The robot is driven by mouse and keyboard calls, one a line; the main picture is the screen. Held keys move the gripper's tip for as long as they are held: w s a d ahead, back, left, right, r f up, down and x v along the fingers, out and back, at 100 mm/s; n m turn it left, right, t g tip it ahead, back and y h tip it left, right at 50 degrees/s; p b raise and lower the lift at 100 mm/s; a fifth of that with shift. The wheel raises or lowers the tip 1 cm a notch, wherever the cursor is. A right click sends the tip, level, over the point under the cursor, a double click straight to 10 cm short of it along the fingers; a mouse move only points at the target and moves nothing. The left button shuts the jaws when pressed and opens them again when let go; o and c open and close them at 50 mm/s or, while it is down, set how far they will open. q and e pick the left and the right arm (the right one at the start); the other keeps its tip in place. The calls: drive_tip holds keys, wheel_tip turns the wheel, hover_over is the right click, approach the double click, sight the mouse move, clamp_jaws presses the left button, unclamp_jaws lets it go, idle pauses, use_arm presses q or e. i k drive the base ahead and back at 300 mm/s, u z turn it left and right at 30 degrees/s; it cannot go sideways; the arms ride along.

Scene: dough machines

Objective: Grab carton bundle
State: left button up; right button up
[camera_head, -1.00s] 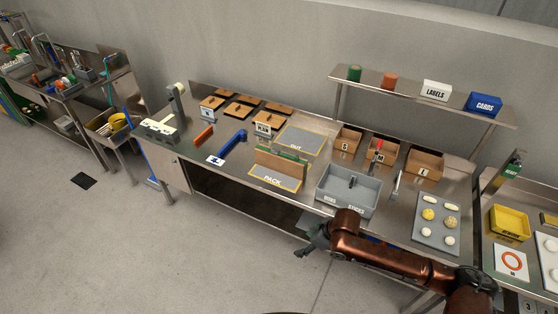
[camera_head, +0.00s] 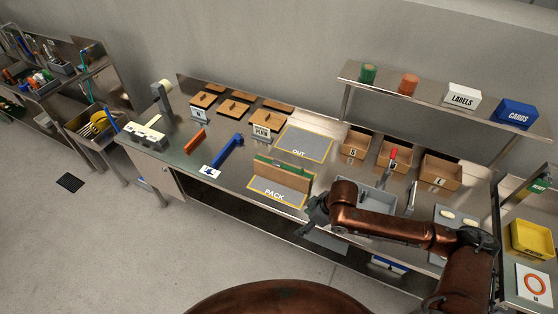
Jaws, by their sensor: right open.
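Several flat brown carton pieces lie in stacks at the back left of the steel bench, one stack (camera_head: 240,96) near a "PLAIN" sign; I cannot tell which is the carton bundle. A brown upright carton piece (camera_head: 284,177) with a green strip behind it stands on the grey "PACK" mat (camera_head: 262,187). My right gripper (camera_head: 308,222) is open and empty, in front of the bench's front edge, just right of and below the mat. My right arm covers part of the grey bin (camera_head: 376,189). My left gripper is out of view.
An empty "OUT" mat (camera_head: 305,144) lies behind the "PACK" mat. Open brown boxes (camera_head: 394,154) stand at the back right, under a shelf (camera_head: 420,92) with labels and cards boxes. A blue tool (camera_head: 228,150) and an orange block (camera_head: 194,141) lie left of the mats.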

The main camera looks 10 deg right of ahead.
sight(263, 166)
drive_tip(key=i, duration=1.15)
